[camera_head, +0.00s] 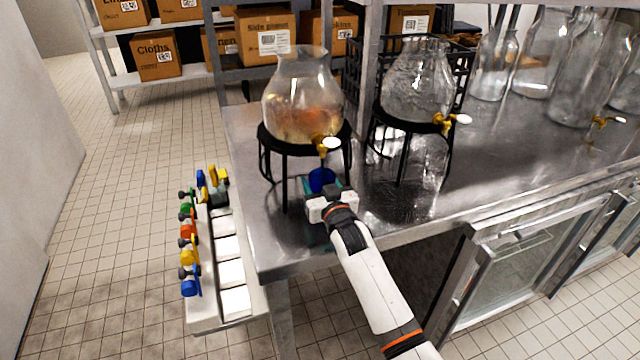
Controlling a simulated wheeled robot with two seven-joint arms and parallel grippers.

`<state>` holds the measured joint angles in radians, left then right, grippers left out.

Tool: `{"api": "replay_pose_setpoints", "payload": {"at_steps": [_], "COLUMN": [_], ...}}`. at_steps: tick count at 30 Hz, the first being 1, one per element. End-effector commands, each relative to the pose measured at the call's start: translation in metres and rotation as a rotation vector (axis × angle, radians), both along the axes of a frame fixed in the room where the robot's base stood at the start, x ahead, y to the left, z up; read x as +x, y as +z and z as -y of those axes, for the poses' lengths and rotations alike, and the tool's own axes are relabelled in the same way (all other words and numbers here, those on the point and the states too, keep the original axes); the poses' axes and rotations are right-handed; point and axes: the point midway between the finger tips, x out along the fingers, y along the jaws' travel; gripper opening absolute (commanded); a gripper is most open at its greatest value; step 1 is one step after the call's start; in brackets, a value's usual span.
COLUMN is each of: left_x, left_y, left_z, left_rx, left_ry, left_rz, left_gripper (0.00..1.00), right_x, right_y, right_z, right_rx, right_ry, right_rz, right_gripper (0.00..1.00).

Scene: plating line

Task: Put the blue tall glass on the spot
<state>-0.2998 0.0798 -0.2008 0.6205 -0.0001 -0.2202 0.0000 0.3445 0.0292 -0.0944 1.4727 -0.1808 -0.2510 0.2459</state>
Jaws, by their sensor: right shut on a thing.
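The blue tall glass (321,179) stands upright under the tap of the left glass dispenser (302,95), at the front of the steel counter. A teal patch (308,186) shows on the counter beside the glass, mostly hidden; I cannot tell if it is the spot. My right gripper (324,193) reaches in from the lower right and is shut on the blue glass. Its body hides the lower part of the glass. I cannot tell whether the glass touches the counter. My left gripper is not in view.
A second dispenser (416,82) on a black stand is to the right, with several large glass vessels beyond it. A side rack (218,255) with coloured handles stands left of the counter (285,245). The counter's front left corner is bare. Boxes fill shelves behind.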

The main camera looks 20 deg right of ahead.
Motion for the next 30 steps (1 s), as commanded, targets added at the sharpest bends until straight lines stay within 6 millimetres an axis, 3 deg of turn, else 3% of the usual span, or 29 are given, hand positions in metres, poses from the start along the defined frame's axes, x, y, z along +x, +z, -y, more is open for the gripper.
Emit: {"api": "replay_pose_setpoints", "payload": {"at_steps": [5,6,10,22,30], "left_x": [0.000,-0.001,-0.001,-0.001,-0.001], "left_y": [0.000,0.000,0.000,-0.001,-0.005], "left_z": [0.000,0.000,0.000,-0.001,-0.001], "left_rx": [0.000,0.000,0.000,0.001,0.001], "left_ry": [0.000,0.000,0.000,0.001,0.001], "left_rz": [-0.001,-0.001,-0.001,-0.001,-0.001], "left_gripper": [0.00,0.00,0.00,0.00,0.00], "right_x": [0.000,0.000,0.000,-0.008,-0.059], "right_y": [0.001,0.001,0.001,-0.002,-0.002], "right_z": [0.000,0.000,0.000,0.000,0.002], "right_rx": [0.000,0.000,0.000,0.000,0.001], "right_ry": [0.000,0.000,0.000,0.000,0.000], "right_rz": [0.002,0.002,0.001,-0.001,-0.001], "right_gripper": [0.26,0.59,0.79,0.79,0.79]}}
